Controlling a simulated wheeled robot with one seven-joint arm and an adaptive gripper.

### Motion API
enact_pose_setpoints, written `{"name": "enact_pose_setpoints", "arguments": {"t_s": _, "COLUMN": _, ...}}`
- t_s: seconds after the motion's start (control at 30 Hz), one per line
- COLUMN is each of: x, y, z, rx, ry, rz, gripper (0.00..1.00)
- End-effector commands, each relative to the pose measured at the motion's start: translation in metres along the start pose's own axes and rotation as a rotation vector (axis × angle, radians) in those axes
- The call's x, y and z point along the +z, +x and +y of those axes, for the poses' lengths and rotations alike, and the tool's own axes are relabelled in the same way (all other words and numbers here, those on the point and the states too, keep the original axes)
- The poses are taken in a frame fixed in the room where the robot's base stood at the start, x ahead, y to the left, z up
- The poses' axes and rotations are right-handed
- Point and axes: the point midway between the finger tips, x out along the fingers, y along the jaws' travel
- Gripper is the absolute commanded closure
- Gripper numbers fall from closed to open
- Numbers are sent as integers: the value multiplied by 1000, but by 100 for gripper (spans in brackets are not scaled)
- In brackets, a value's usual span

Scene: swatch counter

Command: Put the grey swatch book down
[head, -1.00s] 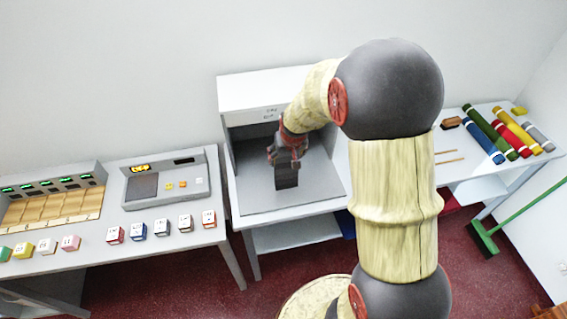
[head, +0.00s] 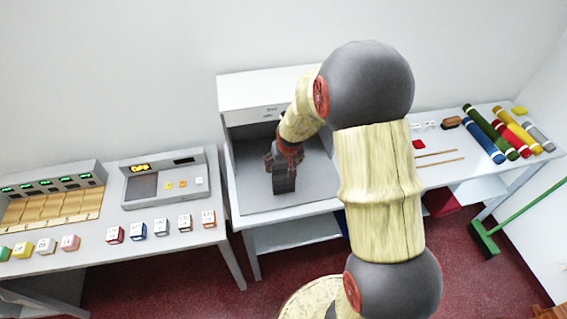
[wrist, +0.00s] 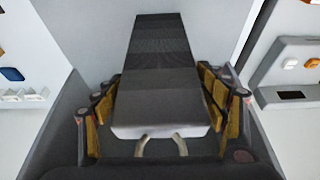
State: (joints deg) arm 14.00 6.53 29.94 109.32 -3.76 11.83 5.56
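The grey swatch book (head: 284,183) is a dark slab hanging below my gripper (head: 283,161), over the grey floor of the viewing booth. In the wrist view the grey swatch book (wrist: 162,85) runs lengthwise away from me, with a paler near end. The finger pads of my gripper (wrist: 161,98) lie against both its long sides, so my gripper is shut on it. I cannot tell whether its lower end touches the booth floor.
The booth (head: 265,82) has a white top and side walls close around my gripper. Fabric rolls (head: 490,130) lie on the right counter. A green broom (head: 485,238) stands at right.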

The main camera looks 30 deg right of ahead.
Motion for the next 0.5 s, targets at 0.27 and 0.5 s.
{"name": "enact_pose_setpoints", "arguments": {"t_s": 0.27, "x": 0, "y": 0, "z": 0, "rx": 0, "ry": 0, "rz": 0, "gripper": 16}}
{"name": "enact_pose_setpoints", "arguments": {"t_s": 0.5, "x": -1, "y": -1, "z": 0, "rx": 0, "ry": 0, "rz": 0, "gripper": 16}}
